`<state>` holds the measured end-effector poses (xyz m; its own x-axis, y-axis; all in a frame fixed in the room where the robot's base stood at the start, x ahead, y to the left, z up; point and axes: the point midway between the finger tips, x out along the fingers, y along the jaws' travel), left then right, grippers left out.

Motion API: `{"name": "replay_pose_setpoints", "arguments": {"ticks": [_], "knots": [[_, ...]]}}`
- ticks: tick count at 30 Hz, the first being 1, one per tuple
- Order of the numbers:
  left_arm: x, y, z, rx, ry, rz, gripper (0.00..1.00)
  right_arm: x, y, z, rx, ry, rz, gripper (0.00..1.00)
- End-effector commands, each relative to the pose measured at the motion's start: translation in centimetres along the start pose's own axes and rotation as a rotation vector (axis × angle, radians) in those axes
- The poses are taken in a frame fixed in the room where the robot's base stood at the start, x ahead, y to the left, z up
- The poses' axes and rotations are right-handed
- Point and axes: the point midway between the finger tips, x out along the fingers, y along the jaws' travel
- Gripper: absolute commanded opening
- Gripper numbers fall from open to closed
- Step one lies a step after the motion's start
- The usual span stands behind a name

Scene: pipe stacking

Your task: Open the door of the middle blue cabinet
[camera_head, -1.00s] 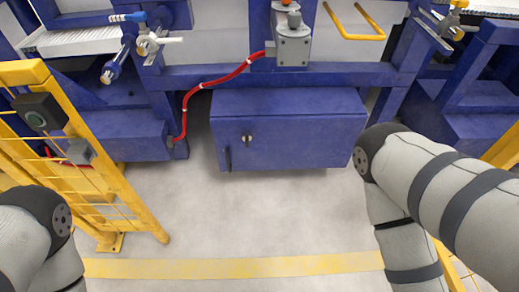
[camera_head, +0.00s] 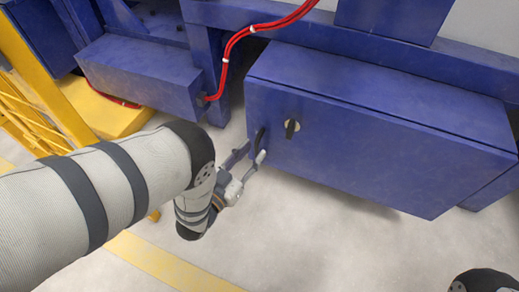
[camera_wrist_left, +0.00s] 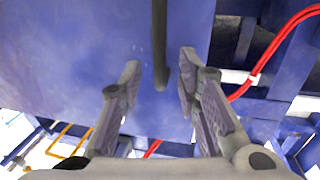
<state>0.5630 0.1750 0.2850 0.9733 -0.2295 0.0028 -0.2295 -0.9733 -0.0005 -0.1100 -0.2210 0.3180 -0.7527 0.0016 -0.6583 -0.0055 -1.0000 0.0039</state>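The middle blue cabinet (camera_head: 370,135) is a wide box with its door shut. A black handle (camera_head: 259,139) stands upright near the left edge of the door, with a dark latch knob (camera_head: 291,128) to its right. My left gripper (camera_head: 254,152) is at the handle, its fingers apart. In the left wrist view, the dark handle bar (camera_wrist_left: 160,45) runs down between the two open fingers of my left gripper (camera_wrist_left: 158,72), with a gap on each side. Whether the fingers reach around its full depth I cannot tell. My right gripper is out of view.
A smaller blue box (camera_head: 145,75) sits to the left, with a red cable (camera_head: 235,48) running up beside the cabinet. A yellow fence (camera_head: 40,110) stands at the far left. The pale floor (camera_head: 310,225) in front of the cabinet is clear.

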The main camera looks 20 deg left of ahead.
Motion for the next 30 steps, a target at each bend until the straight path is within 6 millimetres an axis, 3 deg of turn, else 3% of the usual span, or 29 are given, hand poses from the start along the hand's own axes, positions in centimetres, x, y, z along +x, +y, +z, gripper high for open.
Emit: {"name": "replay_pose_setpoints", "arguments": {"ticks": [6, 14, 18, 30], "knots": [[2.5, 0.0, 0.2, 0.000, -0.002, -0.001, 0.30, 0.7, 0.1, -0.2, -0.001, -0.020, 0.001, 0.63], [2.7, 0.0, 0.0, 0.000, -0.003, -0.001, 0.30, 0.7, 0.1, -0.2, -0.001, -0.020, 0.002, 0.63], [2.7, 0.0, 0.0, 0.000, -0.003, -0.001, 0.00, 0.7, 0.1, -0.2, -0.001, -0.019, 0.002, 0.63], [2.6, 0.1, 0.0, 0.000, -0.002, -0.013, 0.00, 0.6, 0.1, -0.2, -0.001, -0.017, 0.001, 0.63]]}}
